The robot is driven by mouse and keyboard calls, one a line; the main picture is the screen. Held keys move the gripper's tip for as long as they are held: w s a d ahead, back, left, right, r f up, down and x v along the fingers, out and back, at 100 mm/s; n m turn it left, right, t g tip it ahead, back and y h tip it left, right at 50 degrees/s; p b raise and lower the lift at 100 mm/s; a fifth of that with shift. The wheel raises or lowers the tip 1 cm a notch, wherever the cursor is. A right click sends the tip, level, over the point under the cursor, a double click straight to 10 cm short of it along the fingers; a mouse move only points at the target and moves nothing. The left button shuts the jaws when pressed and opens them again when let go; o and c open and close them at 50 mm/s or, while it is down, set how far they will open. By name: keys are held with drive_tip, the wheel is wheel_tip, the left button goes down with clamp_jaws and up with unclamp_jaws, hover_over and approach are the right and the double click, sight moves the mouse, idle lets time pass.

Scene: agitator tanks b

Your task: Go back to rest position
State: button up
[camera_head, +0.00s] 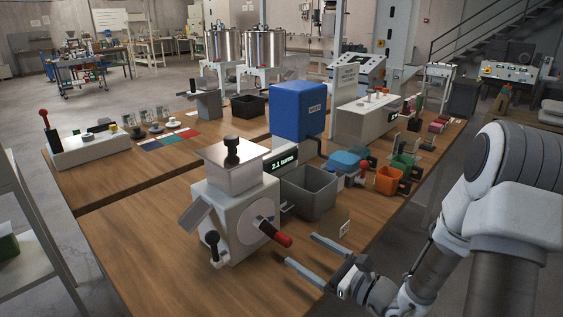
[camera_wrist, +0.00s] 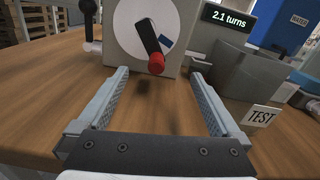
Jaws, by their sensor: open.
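My gripper (camera_head: 313,259) is open and empty above the front part of the wooden table. Its two long fingers also show in the wrist view (camera_wrist: 158,112), spread wide with bare wood between them. A white-grey crank machine (camera_head: 226,217) stands just left of the fingertips, with a hopper on top. Its crank has a black arm and a red handle (camera_head: 283,240), which shows ahead of the fingers in the wrist view (camera_wrist: 156,64). The fingers look apart from the handle. A display beside the machine reads 2.1 turns (camera_wrist: 230,20).
A grey bin (camera_head: 309,190) with a TEST card (camera_head: 344,229) stands right of the machine. Behind are a blue water container (camera_head: 298,108) and small orange (camera_head: 389,180) and green bins. The table's front right edge lies under my arm. Bare wood lies front left.

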drive_tip(key=s+a+r+n+g, duration=0.1)
drive_tip(key=n, duration=0.1)
drive_tip(key=s+a+r+n+g+y, duration=0.1)
drive_tip(key=s+a+n+g, duration=0.1)
drive_tip(key=s+a+r+n+g+y, duration=0.1)
drive_tip(key=a+r+n+g, duration=0.1)
drive_tip(key=shift+s+a, duration=0.1)
drive_tip(key=shift+s, duration=0.2)
drive_tip(key=s+r+n+g+h, duration=0.3)
drive_tip(key=s+n+g+h, duration=0.45)
drive_tip(key=s+n, duration=0.65)
drive_tip(key=s+d+r+n+t+h, duration=0.3)
drive_tip(key=d+r+n+t+h, duration=0.3)
drive_tip(key=d, duration=0.4)
wheel_tip(320, 180, up, 13)
drive_tip(key=h+p, duration=0.1)
drive_tip(key=p, duration=1.1)
drive_tip(key=shift+d+g, duration=0.35)
